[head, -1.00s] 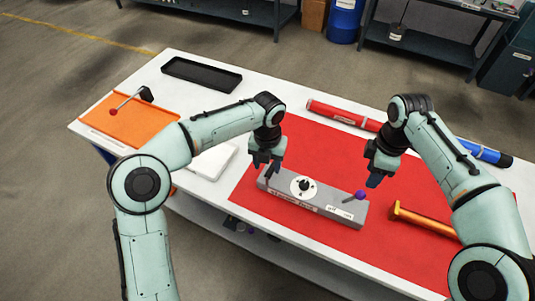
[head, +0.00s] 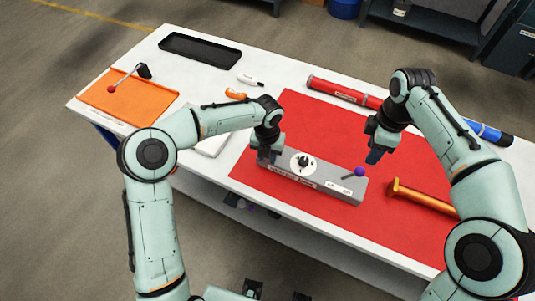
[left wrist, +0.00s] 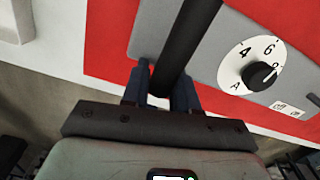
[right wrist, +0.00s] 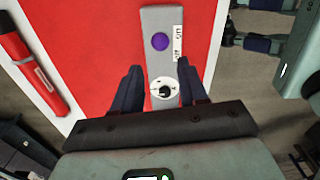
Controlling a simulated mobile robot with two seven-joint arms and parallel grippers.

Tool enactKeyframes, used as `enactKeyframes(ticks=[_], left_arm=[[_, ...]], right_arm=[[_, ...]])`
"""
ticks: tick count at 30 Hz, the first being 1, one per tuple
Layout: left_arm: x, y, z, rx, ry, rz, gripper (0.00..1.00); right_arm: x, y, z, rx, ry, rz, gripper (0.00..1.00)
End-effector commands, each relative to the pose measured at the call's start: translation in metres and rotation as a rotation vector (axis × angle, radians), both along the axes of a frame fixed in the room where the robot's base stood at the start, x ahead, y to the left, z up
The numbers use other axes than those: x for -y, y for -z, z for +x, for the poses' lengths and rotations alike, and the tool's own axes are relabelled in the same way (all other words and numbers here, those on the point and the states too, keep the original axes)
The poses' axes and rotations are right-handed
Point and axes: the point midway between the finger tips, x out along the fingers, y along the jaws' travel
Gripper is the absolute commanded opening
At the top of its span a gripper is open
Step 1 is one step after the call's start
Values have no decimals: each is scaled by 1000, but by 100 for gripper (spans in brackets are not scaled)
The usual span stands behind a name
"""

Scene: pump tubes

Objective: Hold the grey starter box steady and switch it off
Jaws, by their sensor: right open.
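The grey starter box (head: 318,188) lies on the red mat, with a white dial and black knob (head: 303,163) on top. Its lever has a purple ball (head: 359,172) near the right end and leans right in the head view. Two small labels sit beside the lever. My left gripper (head: 268,155) is at the box's left end; in the left wrist view its fingers (left wrist: 162,88) are closed around a dark bar (left wrist: 188,40) at the box. My right gripper (head: 375,154) is open and empty above and behind the purple ball, which shows ahead of its fingers (right wrist: 160,75).
An orange T-shaped part (head: 425,198) lies right of the box. A red tube (head: 345,92) and a blue tube (head: 490,134) lie at the back. An orange tray (head: 125,98) and a black tray (head: 200,48) are at the left. Red mat (head: 310,125) behind the box is clear.

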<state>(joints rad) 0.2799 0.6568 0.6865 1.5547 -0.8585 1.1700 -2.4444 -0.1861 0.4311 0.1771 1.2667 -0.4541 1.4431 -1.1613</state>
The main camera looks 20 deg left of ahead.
Motion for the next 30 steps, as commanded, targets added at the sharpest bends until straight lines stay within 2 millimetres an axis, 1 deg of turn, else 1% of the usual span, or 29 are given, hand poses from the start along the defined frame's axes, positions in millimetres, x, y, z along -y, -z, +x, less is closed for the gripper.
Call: enactKeyframes(ticks=[1, 2, 4, 5, 6, 8, 9, 14, 17, 20, 24, 30], left_arm=[[0, 0, 0, 0, 0, 1, 6], [0, 0, 0, 0, 0, 1, 0], [0, 0, 0, 0, 0, 1, 0], [-1, 0, 0, 0, 0, 1, 0], [-1, 0, 0, 0, 0, 1, 0], [-1, 0, 0, 1, 0, 1, 0], [-1, 0, 0, 1, 0, 1, 0], [-1, -1, 0, 1, 0, 1, 0], [-1, -1, 0, 1, -1, 1, 0], [-1, -1, 0, 1, -1, 1, 0], [0, -1, 0, 1, -1, 1, 0], [0, -1, 0, 2, -1, 0, 0]], right_arm=[[0, 0, 0, 0, 0, 0, 43], [0, 0, 0, 0, 0, 0, 43], [0, 0, 0, 0, 0, 0, 43], [0, 0, 0, 0, 0, 0, 36], [0, 0, 0, 0, 0, 0, 23], [0, 0, 0, 0, 0, 0, 4], [0, 0, 0, 0, 0, 0, 0], [1, 1, 0, -2, 6, 4, 0], [10, 6, -2, -22, 55, 42, 0], [28, 18, -5, -59, 172, 134, 0], [60, 32, -11, -115, 429, 326, 0], [107, 38, -11, -144, 798, 578, 0]])
